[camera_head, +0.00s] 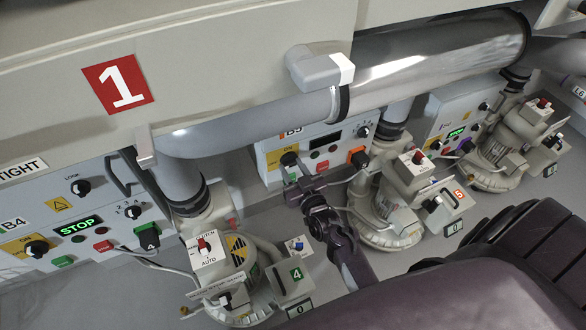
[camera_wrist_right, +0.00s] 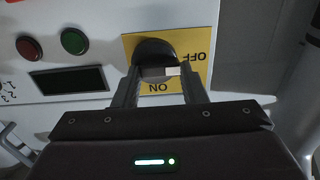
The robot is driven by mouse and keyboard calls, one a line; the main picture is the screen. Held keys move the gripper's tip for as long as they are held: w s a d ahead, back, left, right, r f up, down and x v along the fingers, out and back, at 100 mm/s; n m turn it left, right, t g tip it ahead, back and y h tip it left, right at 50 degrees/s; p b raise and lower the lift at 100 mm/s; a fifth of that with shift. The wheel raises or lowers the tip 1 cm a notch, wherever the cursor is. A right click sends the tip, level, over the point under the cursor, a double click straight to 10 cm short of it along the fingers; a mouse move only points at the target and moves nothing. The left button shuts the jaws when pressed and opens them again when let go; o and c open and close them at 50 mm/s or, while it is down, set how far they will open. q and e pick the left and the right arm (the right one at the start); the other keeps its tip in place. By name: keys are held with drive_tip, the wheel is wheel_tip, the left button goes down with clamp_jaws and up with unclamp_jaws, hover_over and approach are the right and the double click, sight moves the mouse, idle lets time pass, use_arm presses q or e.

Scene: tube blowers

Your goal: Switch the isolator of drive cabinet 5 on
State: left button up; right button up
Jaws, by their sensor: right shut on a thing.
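Drive cabinet B5 (camera_head: 327,130) is in the middle of the head view, its label partly covered by the pipe. Its isolator is a black rotary knob (camera_head: 289,158) on a yellow plate (camera_head: 273,160). My right gripper (camera_head: 292,168) reaches it from below and partly hides it. In the right wrist view the gripper (camera_wrist_right: 160,75) is shut on the isolator knob (camera_wrist_right: 155,50), one finger on each side. The yellow plate (camera_wrist_right: 137,43) reads upside down. A white mark on the knob lies between the OFF and ON words. My left gripper is not in view.
The display (camera_wrist_right: 68,80) of B5 is dark, beside a red and a green button. Cabinet B4 (camera_head: 90,225) shows STOP in green. Blower 4 (camera_head: 235,245) and blower 5 (camera_head: 385,215) stand near my right arm. A large pipe (camera_head: 430,60) runs above.

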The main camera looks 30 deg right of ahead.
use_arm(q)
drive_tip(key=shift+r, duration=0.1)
use_arm(e)
drive_tip(key=shift+r+m, duration=0.1)
drive_tip(key=shift+m, duration=0.3)
drive_tip(key=shift+r+m+p, duration=0.1)
drive_tip(key=shift+m+p, duration=0.65)
drive_tip(key=shift+m, duration=0.35)
drive_tip(key=shift+d+m+p, duration=0.1)
drive_tip(key=shift+m+p, duration=0.3)
drive_tip(key=shift+m, duration=0.4)
drive_tip(key=m+p, duration=0.1)
drive_tip(key=m, duration=0.3)
drive_tip(key=shift+d+m+p, duration=0.15)
drive_tip(key=shift+m+p, duration=0.15)
drive_tip(key=m+p, duration=0.1)
drive_tip(key=m, duration=0.2)
drive_tip(key=shift+d+m, duration=0.1)
drive_tip(key=shift+m, duration=0.2)
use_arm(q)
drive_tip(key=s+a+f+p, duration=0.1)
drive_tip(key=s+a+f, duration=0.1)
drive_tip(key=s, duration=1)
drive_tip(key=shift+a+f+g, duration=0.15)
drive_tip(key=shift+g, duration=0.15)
use_arm(e)
drive_tip(key=shift+d+m, duration=0.15)
drive_tip(key=shift+m, duration=2.45)
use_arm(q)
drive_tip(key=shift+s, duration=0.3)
